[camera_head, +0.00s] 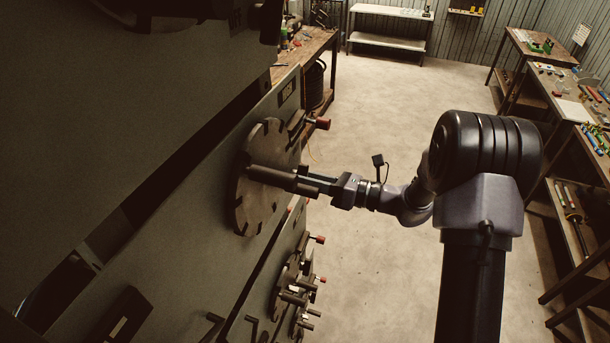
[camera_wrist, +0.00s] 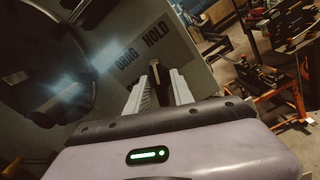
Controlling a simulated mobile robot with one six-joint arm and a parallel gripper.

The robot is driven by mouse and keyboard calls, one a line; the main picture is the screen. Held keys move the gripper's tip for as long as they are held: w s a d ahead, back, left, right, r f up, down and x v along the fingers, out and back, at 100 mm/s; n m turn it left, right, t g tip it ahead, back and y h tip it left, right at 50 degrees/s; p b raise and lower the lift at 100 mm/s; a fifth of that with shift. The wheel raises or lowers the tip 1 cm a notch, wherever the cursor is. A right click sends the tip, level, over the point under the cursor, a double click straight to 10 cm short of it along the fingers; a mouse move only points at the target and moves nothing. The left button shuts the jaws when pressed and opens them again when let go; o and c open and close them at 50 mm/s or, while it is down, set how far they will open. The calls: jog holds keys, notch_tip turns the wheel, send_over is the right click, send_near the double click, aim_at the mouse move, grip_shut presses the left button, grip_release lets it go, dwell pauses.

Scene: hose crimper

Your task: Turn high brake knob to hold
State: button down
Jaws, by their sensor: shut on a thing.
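A large round notched disc (camera_head: 243,205) with a dark cylindrical handle (camera_head: 268,176) stands on the grey panel. In the wrist view that handle (camera_wrist: 60,103) is at the left. My gripper (camera_head: 308,186) reaches to the panel from the right, close beside the handle. In the wrist view my gripper (camera_wrist: 165,84) is shut on a slim dark piece, seemingly the high brake knob (camera_wrist: 155,74), mostly hidden between the fingers. The label plate (camera_wrist: 143,52) behind it reads DRAG and HOLD, with HOLD at the right. The knob's exact pointing is hard to tell.
A red-tipped lever (camera_head: 318,123) juts out above my gripper. Below, another set of handles with red tips (camera_head: 318,240) sticks out from the panel. The floor (camera_head: 385,110) behind my arm is clear. Workbenches (camera_head: 570,105) stand at the far right.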

jog(key=shift+m, duration=0.6)
jog(key=c, duration=1.4)
grip_release()
jog(key=shift+c, duration=0.2)
jog(key=b+v, duration=0.4)
jog(key=v, duration=1.3)
jog(key=shift+d, duration=0.2)
jog(key=shift+s, duration=0.1)
